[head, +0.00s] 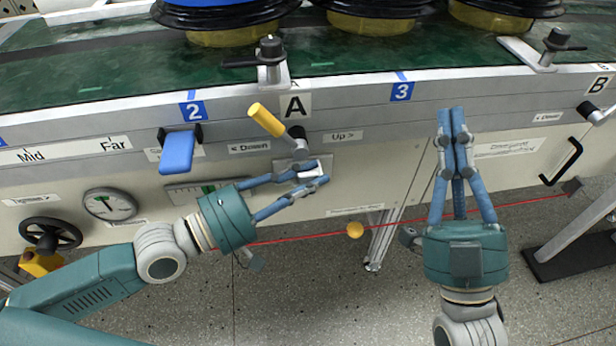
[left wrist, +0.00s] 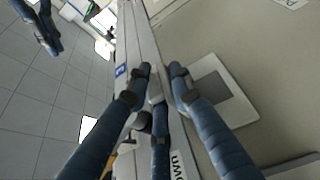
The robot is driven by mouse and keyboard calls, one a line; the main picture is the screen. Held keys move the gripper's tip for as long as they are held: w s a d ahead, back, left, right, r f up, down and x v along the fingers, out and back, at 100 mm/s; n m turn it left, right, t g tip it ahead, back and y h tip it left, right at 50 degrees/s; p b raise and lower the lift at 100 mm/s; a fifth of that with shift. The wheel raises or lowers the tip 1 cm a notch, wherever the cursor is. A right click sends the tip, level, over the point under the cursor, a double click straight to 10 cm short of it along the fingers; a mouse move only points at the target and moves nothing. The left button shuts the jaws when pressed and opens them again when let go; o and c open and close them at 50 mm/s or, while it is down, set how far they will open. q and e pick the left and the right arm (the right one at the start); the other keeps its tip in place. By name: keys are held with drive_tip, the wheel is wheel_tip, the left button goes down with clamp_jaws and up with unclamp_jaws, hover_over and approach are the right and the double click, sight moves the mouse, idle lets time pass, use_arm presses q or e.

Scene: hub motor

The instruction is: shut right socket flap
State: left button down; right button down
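The socket plate is on the machine's front panel, just below the yellow-handled lever. A whitish piece (head: 308,171), apparently the socket flap, stands out from the panel and is partly hidden by my fingers. My left gripper (head: 321,172) has its fingertips apart around this piece; in the left wrist view the gripper (left wrist: 162,75) has a pale edge between its fingers. I cannot tell whether they touch it. My right gripper (head: 452,112) points up with fingertips together, empty, in front of the panel.
A yellow-handled lever (head: 266,120) juts out just above my left gripper. A blue lever (head: 178,152), a gauge (head: 110,204) and a handwheel (head: 50,234) are further left. A black handle (head: 563,161) is at the right. The panel between my grippers is mostly clear.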

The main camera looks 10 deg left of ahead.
use_arm(q)
drive_tip(key=shift+r, duration=0.25)
use_arm(e)
drive_tip(key=shift+s+r, duration=0.25)
drive_tip(key=shift+r, duration=0.05)
